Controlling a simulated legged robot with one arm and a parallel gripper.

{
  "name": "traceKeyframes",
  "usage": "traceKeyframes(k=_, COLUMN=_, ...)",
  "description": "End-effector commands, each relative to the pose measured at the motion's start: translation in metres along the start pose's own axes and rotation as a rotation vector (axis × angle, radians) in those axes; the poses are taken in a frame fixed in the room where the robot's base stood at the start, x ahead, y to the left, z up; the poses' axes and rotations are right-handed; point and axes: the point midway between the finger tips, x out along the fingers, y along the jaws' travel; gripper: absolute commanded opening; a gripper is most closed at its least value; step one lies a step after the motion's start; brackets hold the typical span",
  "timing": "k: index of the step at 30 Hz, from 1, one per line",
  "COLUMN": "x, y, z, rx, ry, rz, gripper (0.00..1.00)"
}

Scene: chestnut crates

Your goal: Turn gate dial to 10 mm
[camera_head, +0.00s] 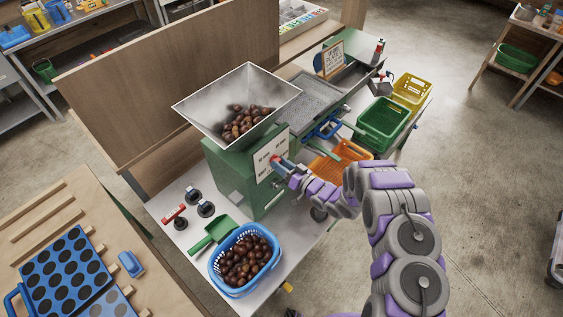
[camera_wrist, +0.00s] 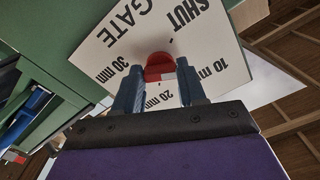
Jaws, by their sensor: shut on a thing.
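The gate dial's red knob (camera_wrist: 159,66) sits on a white plate (camera_wrist: 219,50) marked SHUT, 10 mm, 20 mm and 30 mm. In the wrist view, my gripper (camera_wrist: 160,82) is shut on the knob, with a blue finger on each side. A white patch on the knob lies toward the 20 mm label, but the exact pointer setting is unclear. In the head view, the plate (camera_head: 264,163) is on the front of the green machine (camera_head: 231,172), and my gripper (camera_head: 283,166) reaches it from the right. The fingers partly hide the knob there.
A metal hopper (camera_head: 205,107) of chestnuts tops the machine. A blue basket (camera_head: 236,289) of chestnuts and a green scoop (camera_head: 213,233) stand in front. Orange (camera_head: 325,168), green (camera_head: 383,124) and yellow (camera_head: 412,91) crates are behind my arm. Open floor lies to the right.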

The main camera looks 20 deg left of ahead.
Motion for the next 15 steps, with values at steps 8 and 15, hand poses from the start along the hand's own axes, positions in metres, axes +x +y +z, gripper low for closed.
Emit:
traceKeyframes(k=8, x=-0.0005, y=0.0014, z=-0.0025, rx=0.218, ry=0.003, rz=0.004, gripper=0.1)
traceKeyframes(k=15, x=-0.0007, y=0.0025, z=-0.0022, rx=0.34, ry=0.003, rz=0.006, gripper=0.1)
